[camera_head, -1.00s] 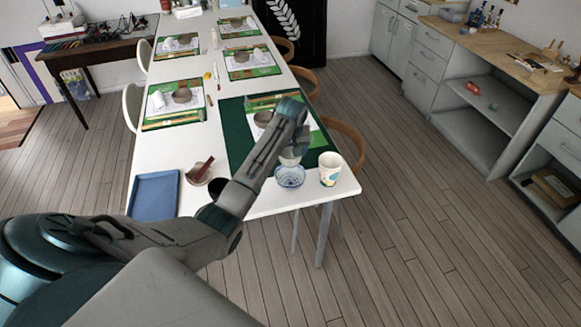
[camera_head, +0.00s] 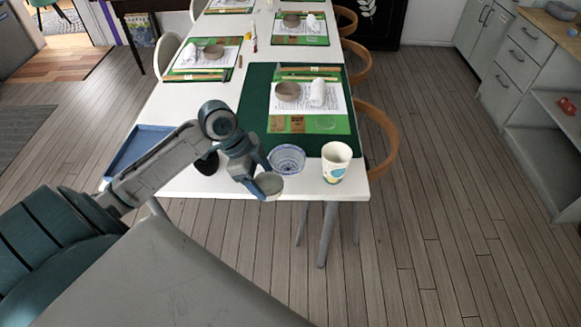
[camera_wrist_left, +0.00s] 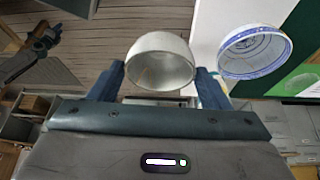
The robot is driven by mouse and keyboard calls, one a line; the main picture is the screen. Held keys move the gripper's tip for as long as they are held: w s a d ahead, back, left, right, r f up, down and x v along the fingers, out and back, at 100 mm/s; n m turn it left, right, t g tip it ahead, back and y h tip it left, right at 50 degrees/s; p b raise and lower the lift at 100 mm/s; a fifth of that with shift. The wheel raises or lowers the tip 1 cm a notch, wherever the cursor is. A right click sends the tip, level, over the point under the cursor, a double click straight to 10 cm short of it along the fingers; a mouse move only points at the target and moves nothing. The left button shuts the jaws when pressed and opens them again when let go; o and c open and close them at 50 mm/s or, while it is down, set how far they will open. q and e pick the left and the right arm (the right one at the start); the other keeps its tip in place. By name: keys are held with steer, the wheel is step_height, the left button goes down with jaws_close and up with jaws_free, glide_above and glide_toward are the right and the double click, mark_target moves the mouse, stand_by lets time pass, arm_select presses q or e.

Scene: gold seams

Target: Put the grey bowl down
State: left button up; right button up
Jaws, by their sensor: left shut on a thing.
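The grey bowl (camera_head: 269,185) is held in my left gripper (camera_head: 260,178), just off the near edge of the white table in the head view. In the left wrist view the bowl (camera_wrist_left: 161,60) sits between the two fingers, which are shut on it, and part of its inside shows. A blue-patterned bowl (camera_head: 287,160) stands on the table close beyond it, and it also shows in the left wrist view (camera_wrist_left: 254,52). A dark shape at the upper left of the left wrist view looks like my right gripper (camera_wrist_left: 38,48); its jaws are unclear.
A paper cup (camera_head: 336,163) stands right of the blue-patterned bowl, near the table's edge. A blue tray (camera_head: 133,150) lies at the left edge. A dark green mat (camera_head: 253,103) carries a brown bowl (camera_head: 288,92) and a white roll (camera_head: 318,93). A dark cup (camera_head: 207,163) is behind my arm.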

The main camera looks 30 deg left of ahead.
arm_select(q)
steer(key=shift+d, duration=0.15)
steer(key=w+a+f+p, duration=0.1)
steer(key=w, duration=0.4)
steer(key=w+a+f+p, duration=0.1)
steer(key=w+f+p, duration=0.1)
steer(key=w, duration=0.2)
steer(key=w+a+f+p, duration=0.1)
steer(key=w+a, duration=0.1)
steer(key=w, duration=0.3)
steer(key=shift+w+a+f, duration=0.1)
steer(key=shift+w+f, duration=0.2)
steer(key=shift+f, duration=0.55)
steer(key=o, duration=1)
steer(key=shift+o, duration=0.6)
steer(key=shift+s+r, duration=0.1)
arm_select(e)
steer(key=r, duration=0.2)
steer(key=s+a+r, duration=0.1)
steer(key=shift+r, duration=0.25)
